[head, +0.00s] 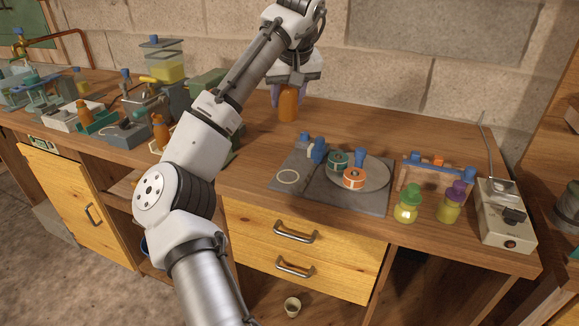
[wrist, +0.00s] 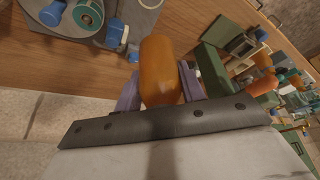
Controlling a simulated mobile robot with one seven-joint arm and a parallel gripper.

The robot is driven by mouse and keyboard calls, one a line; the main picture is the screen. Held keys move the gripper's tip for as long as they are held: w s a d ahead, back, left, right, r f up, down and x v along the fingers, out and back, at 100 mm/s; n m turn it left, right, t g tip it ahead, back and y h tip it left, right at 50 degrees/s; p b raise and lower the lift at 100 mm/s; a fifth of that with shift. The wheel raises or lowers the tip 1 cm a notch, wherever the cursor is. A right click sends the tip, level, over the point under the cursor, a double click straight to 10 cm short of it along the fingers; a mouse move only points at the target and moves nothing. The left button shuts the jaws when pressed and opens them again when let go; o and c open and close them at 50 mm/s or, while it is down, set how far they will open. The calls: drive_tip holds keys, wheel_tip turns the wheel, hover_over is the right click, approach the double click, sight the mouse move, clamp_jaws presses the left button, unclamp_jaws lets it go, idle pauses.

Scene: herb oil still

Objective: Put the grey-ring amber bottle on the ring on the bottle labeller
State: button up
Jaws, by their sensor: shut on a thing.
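My gripper (head: 288,88) is shut on an amber bottle (head: 288,106), held upright over the back of the bench. In the wrist view the bottle (wrist: 160,62) is between the purple fingers; no grey ring can be made out on it. The bottle labeller (head: 346,193) is a dark grey plate with a round disc carrying a teal reel (head: 338,159) and an orange reel (head: 355,178). A pale ring (head: 288,176) is marked on its left part, empty, in front of the held bottle. The labeller's edge also shows in the wrist view (wrist: 143,18).
A blue-capped part (head: 317,152) stands up between ring and reels. Green-capped (head: 408,204) and purple-capped (head: 452,202) jars, a rack (head: 437,178) and a hotplate (head: 505,218) stand right. Other amber bottles (head: 159,130) and equipment crowd the left. The bench behind the labeller is clear.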

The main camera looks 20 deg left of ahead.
wheel_tip(320, 180, down, 16)
drive_tip(key=shift+f+p, duration=0.15)
drive_tip(key=shift+p, duration=0.6)
drive_tip(key=shift+f, duration=0.1)
drive_tip(key=o, duration=1)
drive_tip(key=b+v, duration=0.1)
drive_tip(key=v, duration=1.1)
drive_tip(key=shift+a, duration=0.1)
